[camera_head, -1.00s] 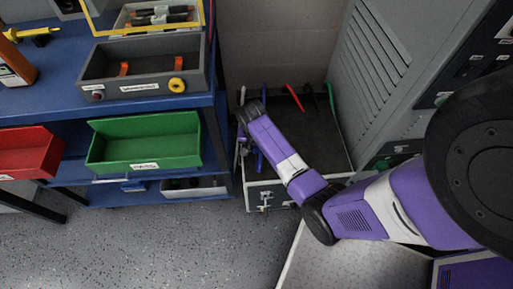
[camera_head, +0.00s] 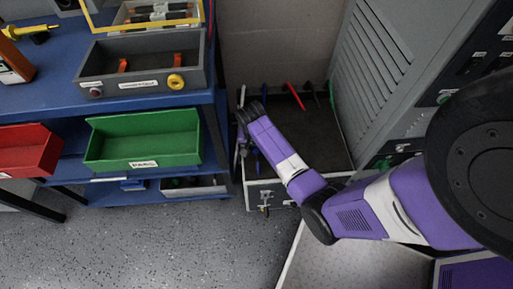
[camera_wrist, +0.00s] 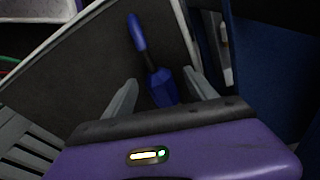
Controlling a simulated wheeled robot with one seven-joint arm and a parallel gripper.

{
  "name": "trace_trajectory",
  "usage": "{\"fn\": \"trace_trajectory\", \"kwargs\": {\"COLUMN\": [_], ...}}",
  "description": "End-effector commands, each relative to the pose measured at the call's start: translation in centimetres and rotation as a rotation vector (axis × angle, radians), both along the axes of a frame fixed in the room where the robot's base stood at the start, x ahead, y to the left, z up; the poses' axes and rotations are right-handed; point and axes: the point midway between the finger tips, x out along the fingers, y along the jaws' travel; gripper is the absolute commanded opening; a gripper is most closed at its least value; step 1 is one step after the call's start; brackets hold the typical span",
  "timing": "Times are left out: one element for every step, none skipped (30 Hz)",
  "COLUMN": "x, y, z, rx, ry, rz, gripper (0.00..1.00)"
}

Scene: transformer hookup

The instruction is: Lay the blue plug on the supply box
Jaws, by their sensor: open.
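The blue plug (camera_wrist: 162,88) lies over the dark top of a low grey floor box in the wrist view, its thick end toward my gripper and a thinner curved end pointing away. My gripper (camera_wrist: 160,77) is open, with one finger on each side of the plug; I cannot tell whether they touch it. In the head view my arm hides most of the gripper and plug; a bit of blue (camera_head: 258,166) shows beside the arm. I cannot tell for sure which box is the supply box; the grey box (camera_head: 140,88) with a yellow knob stands on the blue bench.
The low floor box (camera_head: 335,150) also holds red, green and dark leads along its back. A tall grey louvred cabinet (camera_head: 375,70) stands to its right. The blue bench (camera_head: 40,95) is at left, with green (camera_head: 145,150) and red (camera_head: 28,150) bins below.

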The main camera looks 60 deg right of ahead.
Motion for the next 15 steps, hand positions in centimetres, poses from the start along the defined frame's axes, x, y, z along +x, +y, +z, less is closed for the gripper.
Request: {"fn": "trace_trajectory", "kwargs": {"x": [0.0,0.0,0.0,0.0,0.0,0.0,0.0,0.0,0.0,0.0,0.0,0.0,0.0,0.0,0.0], "y": [0.0,0.1,0.1,0.1,0.2,0.3,0.3,0.4,0.6,0.7,0.7,0.8,0.9,0.9,1.0], "z": [0.1,0.3,0.6,0.9,1.3,1.9,2.4,3.0,3.6,4.1,4.6,5.3,5.7,6.1,6.5], "rx": [0.000,0.000,0.000,-0.001,-0.001,-0.002,-0.001,-0.002,-0.001,-0.002,-0.001,-0.002,-0.002,-0.002,-0.002], "ry": [0.000,0.000,0.000,-0.001,-0.001,-0.002,-0.001,-0.002,-0.002,-0.001,-0.002,-0.001,-0.001,-0.003,-0.002], "rz": [0.000,0.000,0.000,0.000,0.000,0.000,0.000,0.000,0.001,0.001,0.001,0.001,0.001,0.000,0.000], "gripper": [0.66,0.66,0.66,0.66,0.66,0.66,0.66,0.66,0.66,0.66,0.66,0.66,0.66,0.66,0.66]}}
